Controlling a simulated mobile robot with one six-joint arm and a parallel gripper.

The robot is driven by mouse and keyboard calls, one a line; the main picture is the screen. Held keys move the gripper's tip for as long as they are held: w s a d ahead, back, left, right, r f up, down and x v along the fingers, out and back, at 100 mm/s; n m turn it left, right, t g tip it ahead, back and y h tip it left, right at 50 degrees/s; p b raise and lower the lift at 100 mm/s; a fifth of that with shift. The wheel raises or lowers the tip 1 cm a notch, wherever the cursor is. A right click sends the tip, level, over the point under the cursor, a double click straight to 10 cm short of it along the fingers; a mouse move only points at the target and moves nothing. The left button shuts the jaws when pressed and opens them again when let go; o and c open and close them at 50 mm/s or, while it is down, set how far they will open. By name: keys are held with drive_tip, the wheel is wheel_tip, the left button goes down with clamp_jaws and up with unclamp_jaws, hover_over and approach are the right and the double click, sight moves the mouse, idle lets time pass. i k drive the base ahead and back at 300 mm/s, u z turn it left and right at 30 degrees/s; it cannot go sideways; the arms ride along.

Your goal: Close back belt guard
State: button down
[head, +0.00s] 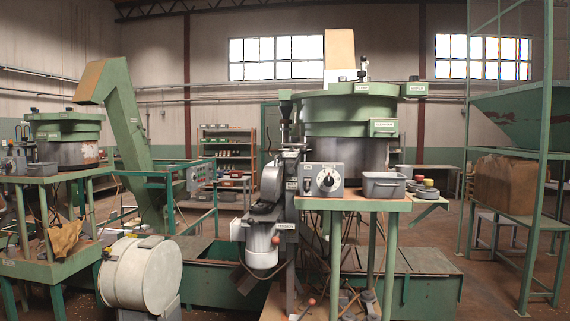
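A green and steel bowl hopper (345,125) stands at the centre on a machine with a control box (324,180). On the left side of this machine is a grey rounded cover (270,184), tilted, above a pale motor (262,246). It looks like a belt guard, but I cannot tell for sure whether it is the back one, or whether it is open or shut. A second hopper machine (65,135) stands at the left; no belt guard can be made out on it. My gripper is not in view.
A grey bin (384,185) sits on the centre machine's table. A green inclined conveyor (130,150) rises at the left. A green frame (540,200) with a brown box (505,184) stands at the right. Some bare floor (480,275) shows at the right.

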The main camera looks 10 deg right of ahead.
sight(273, 185)
drive_tip(key=u, duration=0.05)
drive_tip(key=i, duration=1)
drive_tip(key=z, duration=0.05)
drive_tip(key=k, duration=1.3)
drive_tip(key=u, duration=0.35)
drive_tip(key=i, duration=0.5)
drive_tip(key=u, duration=0.65)
drive_tip(key=i, duration=0.6)
drive_tip(key=u, duration=0.15)
